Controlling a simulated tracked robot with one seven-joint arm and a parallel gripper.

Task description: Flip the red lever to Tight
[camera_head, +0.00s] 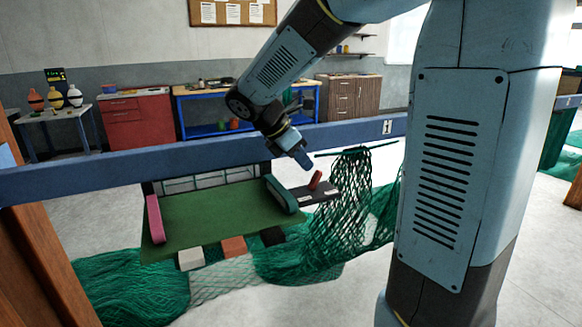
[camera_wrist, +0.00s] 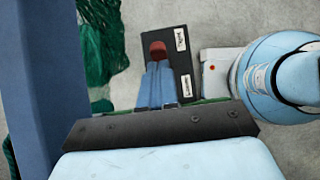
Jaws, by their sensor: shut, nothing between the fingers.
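The red lever (camera_head: 316,180) stands on a dark panel (camera_head: 326,192) at the right end of the green board, tilted in the head view. In the wrist view the lever's red end (camera_wrist: 158,49) shows just beyond my fingertips, over the black panel (camera_wrist: 150,30). Two white labels lie along the panel's right side, an upper one (camera_wrist: 180,38) and a lower one (camera_wrist: 186,86); their print is too small to read surely. My gripper (camera_head: 305,164) is shut and empty, close above and left of the lever. Its blue fingers (camera_wrist: 158,66) lie together; whether they touch the lever is unclear.
The board carries a pink bar (camera_head: 155,220) and a teal bar (camera_head: 282,195). Green netting (camera_head: 340,220) hangs right of the panel and spreads below. White, orange and black blocks line the board's front edge.

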